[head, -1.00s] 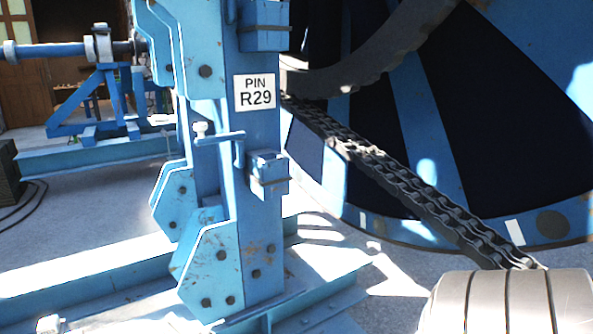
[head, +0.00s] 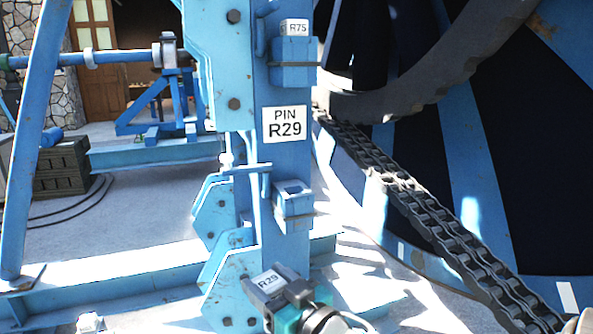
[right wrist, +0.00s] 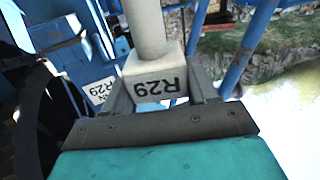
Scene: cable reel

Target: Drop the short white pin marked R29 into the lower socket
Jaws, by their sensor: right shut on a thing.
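The short white pin marked R29 (head: 267,279) is in my right gripper (head: 272,284), low in the head view. The right wrist view shows its square white head (right wrist: 156,84) between the two fingers, with the round shaft (right wrist: 147,28) extending away. The lower socket (head: 293,206) is a blue block with an open top on the upright post, above and slightly right of the gripper in the picture. The pin is apart from it. A label plate reading PIN R29 (head: 285,124) is above the socket. My left gripper is not in view.
The upper socket (head: 294,64) holds a white pin marked R75 (head: 295,27). A blue handle bar (head: 246,169) juts left beside the lower socket. A heavy chain (head: 430,215) and the large reel (head: 530,130) lie to the right. Blue base beams (head: 120,270) cross the floor.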

